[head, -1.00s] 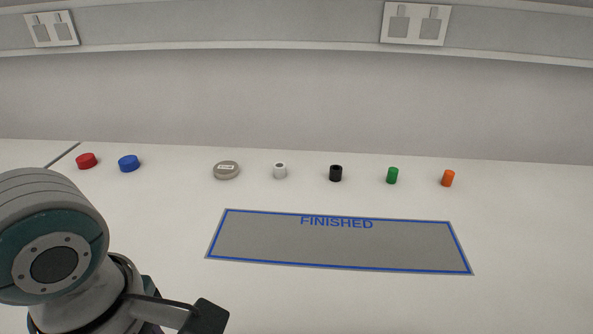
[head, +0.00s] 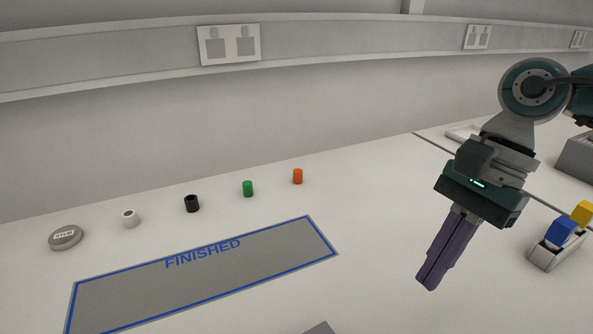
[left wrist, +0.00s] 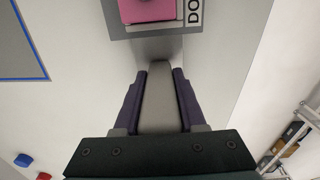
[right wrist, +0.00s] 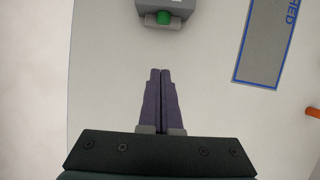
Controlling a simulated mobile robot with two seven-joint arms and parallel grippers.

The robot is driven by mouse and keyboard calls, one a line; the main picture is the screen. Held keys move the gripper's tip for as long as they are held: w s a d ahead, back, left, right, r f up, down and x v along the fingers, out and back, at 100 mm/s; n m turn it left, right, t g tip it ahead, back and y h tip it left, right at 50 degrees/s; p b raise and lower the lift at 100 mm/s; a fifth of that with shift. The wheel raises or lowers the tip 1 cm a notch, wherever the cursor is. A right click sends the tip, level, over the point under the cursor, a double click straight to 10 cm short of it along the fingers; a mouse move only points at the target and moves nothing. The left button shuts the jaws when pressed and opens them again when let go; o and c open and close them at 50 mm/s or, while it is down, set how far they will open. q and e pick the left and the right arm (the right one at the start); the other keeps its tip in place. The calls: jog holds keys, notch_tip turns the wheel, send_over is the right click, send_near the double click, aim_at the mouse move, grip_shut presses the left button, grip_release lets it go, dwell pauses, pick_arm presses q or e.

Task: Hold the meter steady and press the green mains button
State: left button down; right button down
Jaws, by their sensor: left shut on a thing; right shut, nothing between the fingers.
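In the left wrist view my left gripper (left wrist: 160,76) is shut on a grey bar (left wrist: 158,105), which runs to a grey body with a pink part and a partly cut-off label; I take this as the meter (left wrist: 168,32). In the right wrist view a green button (right wrist: 163,17) sits on a pale mount at the near side of a grey housing (right wrist: 178,4), cut off by the top edge. My right gripper (right wrist: 160,72) is shut and empty, apart from the button in that picture. In the head view the right gripper (head: 428,283) points down over the bench; the left is out of frame.
A FINISHED mat (head: 130,300) lies empty. Behind it stand a grey disc (head: 65,238) and white (head: 130,219), black (head: 192,204), green (head: 248,189) and orange (head: 298,177) pieces. A pale holder with blue and yellow parts (head: 545,256) is at right.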

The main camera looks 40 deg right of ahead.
pick_arm(q)
jog(key=shift+a, duration=0.1)
pick_arm(e)
jog(key=x, duration=0.8)
jog(key=shift+a+f, duration=0.1)
jog(key=shift+f, duration=0.05)
jog(key=a, duration=0.2)
jog(key=w+a+f, duration=0.1)
jog(key=shift+a, duration=0.6)
jog(key=shift+w+a, duration=0.3)
jog(key=shift+a, duration=0.6)
pick_arm(q)
jog(key=shift+d, duration=0.2)
pick_arm(e)
jog(key=shift+a+r, duration=0.1)
jog(key=shift+a, duration=0.1)
pick_arm(q)
jog(key=shift+d, duration=0.1)
